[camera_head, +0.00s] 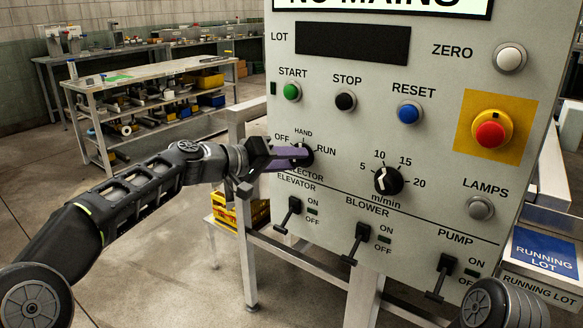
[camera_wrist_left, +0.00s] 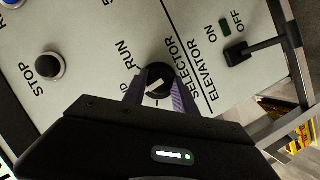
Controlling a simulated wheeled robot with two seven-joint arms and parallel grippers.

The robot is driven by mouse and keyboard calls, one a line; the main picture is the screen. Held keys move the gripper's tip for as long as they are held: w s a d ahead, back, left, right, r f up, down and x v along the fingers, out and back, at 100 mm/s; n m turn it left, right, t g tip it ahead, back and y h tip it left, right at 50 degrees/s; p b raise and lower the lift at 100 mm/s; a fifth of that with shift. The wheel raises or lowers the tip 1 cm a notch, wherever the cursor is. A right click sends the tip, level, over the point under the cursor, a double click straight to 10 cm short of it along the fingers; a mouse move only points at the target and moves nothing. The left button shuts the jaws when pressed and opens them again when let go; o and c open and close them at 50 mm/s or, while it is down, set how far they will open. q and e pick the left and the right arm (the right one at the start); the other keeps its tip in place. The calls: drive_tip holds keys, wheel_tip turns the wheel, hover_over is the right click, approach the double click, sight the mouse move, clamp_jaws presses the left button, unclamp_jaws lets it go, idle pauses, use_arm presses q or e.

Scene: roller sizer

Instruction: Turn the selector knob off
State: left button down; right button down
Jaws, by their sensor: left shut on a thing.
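The selector knob (camera_head: 306,155) is a black round knob on the grey panel, with the labels OFF, HAND and RUN around it. In the left wrist view the knob (camera_wrist_left: 160,75) shows between two purple fingers, with a white pointer mark slanting left and slightly down on its face. I cannot tell exactly which label the mark meets. My left gripper (camera_head: 292,156) is shut on the knob, one finger on each side; it also shows in the left wrist view (camera_wrist_left: 158,92). The OFF label is hidden in the wrist view. My right gripper is out of view.
The speed knob (camera_head: 388,181) is to the right. The elevator switch (camera_head: 288,215) sits close below, with the blower switch (camera_head: 356,243) and pump switch (camera_head: 440,277). A red emergency button (camera_head: 490,134) is at the upper right. A workbench (camera_head: 150,75) stands behind at the left.

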use_arm(q)
drive_tip(key=n+h+b, duration=0.1)
drive_tip(key=n+b, duration=0.1)
drive_tip(key=f+n+h+b, duration=0.1)
drive_tip(key=n+b, duration=0.1)
drive_tip(key=n, duration=0.1)
drive_tip(key=shift+w+a+h, duration=0.1)
drive_tip(key=shift+h, duration=0.3)
drive_tip(key=n+t+h+b, duration=0.1)
drive_tip(key=n+b, duration=0.2)
drive_tip(key=shift+n, duration=0.4)
drive_tip(key=shift+r+n+b, duration=0.15)
drive_tip(key=shift+n+b, duration=0.2)
drive_tip(key=shift+n, duration=0.05)
drive_tip(key=c, duration=1)
unclamp_jaws()
drive_tip(key=b+v, duration=0.1)
drive_tip(key=v, duration=0.6)
drive_tip(key=shift+s+a, duration=0.25)
drive_tip(key=shift+a, duration=0.05)
